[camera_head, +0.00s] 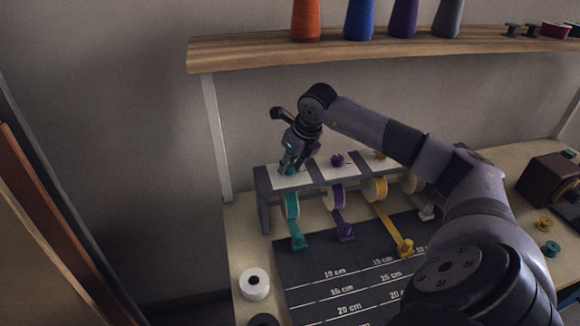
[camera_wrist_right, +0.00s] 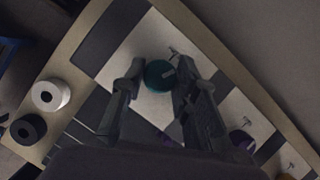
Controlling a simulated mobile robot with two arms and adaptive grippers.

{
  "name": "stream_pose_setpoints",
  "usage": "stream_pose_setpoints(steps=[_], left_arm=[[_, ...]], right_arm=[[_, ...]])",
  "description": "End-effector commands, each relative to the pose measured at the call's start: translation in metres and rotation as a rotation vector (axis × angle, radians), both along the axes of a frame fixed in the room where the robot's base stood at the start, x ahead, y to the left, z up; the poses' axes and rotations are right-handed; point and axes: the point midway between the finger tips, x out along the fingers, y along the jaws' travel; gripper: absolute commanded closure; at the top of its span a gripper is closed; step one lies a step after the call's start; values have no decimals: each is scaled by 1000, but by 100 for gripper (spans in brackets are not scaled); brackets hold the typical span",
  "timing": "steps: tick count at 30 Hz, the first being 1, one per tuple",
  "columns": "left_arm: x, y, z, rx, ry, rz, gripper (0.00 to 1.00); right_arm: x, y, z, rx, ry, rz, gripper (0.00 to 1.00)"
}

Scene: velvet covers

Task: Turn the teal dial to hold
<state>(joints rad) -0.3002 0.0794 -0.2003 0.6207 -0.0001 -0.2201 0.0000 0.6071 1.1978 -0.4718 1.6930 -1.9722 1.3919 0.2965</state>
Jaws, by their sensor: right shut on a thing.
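The teal dial (camera_wrist_right: 156,78) sits on a white panel of the rack top, with a lighter grey mark on its upper face. A small dark symbol is printed on the panel beside it; I cannot read the setting. My right gripper (camera_head: 291,167) reaches down onto it at the rack's left end and hides most of it in the head view. In the right wrist view the fingers (camera_wrist_right: 155,84) stand on both sides of the dial, shut on it. My left gripper is not in view.
The rack (camera_head: 264,205) also carries a purple dial (camera_head: 337,160) and a yellow dial (camera_head: 380,154), with ribbon rolls below. A dark measuring mat (camera_head: 300,270) lies in front. A white roll (camera_head: 254,283) stands at left. A wooden shelf (camera_head: 245,54) with thread cones overhangs behind.

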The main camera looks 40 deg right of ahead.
Motion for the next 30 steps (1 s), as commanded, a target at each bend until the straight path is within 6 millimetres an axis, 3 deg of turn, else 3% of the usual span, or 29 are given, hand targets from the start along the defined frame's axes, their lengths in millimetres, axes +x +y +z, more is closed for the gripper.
stream_pose_setpoints(steps=[12,30], left_arm=[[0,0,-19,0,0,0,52],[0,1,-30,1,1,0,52]], right_arm=[[2,3,0,0,-5,-395,100],[3,4,1,2,-4,-938,100]])
